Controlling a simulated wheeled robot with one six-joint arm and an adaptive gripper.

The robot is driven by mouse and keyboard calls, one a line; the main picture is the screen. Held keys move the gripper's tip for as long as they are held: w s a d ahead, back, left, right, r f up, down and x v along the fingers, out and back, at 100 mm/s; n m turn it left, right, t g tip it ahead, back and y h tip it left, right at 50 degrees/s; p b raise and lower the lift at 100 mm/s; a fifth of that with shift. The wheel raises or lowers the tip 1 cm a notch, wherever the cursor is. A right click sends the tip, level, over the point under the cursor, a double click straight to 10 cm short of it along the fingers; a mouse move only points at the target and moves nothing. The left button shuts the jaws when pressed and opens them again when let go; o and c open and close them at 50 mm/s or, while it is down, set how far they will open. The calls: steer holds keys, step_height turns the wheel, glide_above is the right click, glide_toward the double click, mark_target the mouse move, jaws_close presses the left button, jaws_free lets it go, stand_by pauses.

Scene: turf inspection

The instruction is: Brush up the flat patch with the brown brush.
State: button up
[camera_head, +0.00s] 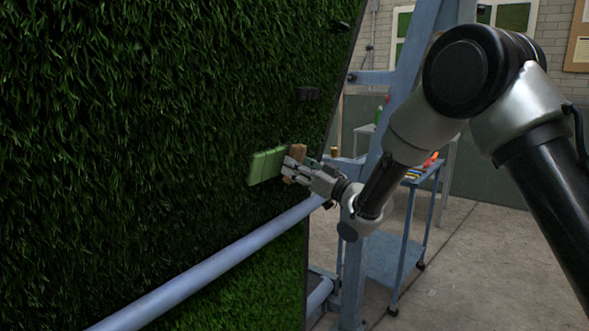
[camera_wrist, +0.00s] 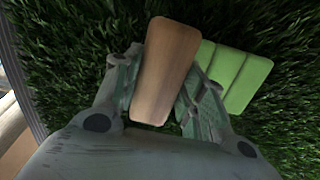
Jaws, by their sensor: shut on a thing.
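The turf panel (camera_head: 150,110) stands upright and fills the left of the head view, covered in dark green pile. A pale green flat patch (camera_head: 265,166) with a few smooth strips lies on it near its right edge; it also shows in the wrist view (camera_wrist: 238,78). My gripper (camera_head: 291,168) is shut on the brown brush (camera_head: 298,153), whose smooth wooden back faces the wrist camera (camera_wrist: 165,70). The brush is at the patch's right end in the head view and beside the patch in the wrist view. The bristles are hidden, so I cannot tell whether they touch the turf.
A blue-grey rail (camera_head: 215,262) crosses the panel below the patch. A blue frame post (camera_head: 396,85) stands right of the panel. Behind my arm is a blue wheeled cart (camera_head: 393,262) with small items on top.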

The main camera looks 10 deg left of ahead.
steer(key=shift+w, duration=0.2)
steer(key=shift+w+d, duration=0.3)
steer(key=shift+w, duration=0.5)
steer(key=shift+s+a+r, duration=0.1)
steer(key=shift+s+a, duration=0.95)
steer(key=shift+s, duration=1.45)
steer(key=shift+s+a+f, duration=0.1)
steer(key=shift+s+a, duration=0.95)
steer(key=shift+s, duration=1.4)
steer(key=shift+s+a+r, duration=0.1)
steer(key=shift+s+a, duration=0.95)
steer(key=shift+s, duration=1.45)
steer(key=shift+w+d, duration=0.25)
steer(key=shift+w, duration=0.25)
steer(key=shift+w+d, duration=0.25)
steer(key=shift+w, duration=0.2)
steer(key=shift+w+d, duration=0.6)
steer(key=shift+w, duration=1)
steer(key=shift+w+d, duration=0.6)
steer(key=shift+w, duration=0.95)
steer(key=shift+w+d, duration=0.6)
steer(key=shift+w, duration=1)
steer(key=shift+w+d, duration=0.2)
steer(key=shift+w, duration=0.25)
steer(key=shift+w+d, duration=0.2)
steer(key=shift+w, duration=0.25)
steer(key=shift+c, duration=0.4)
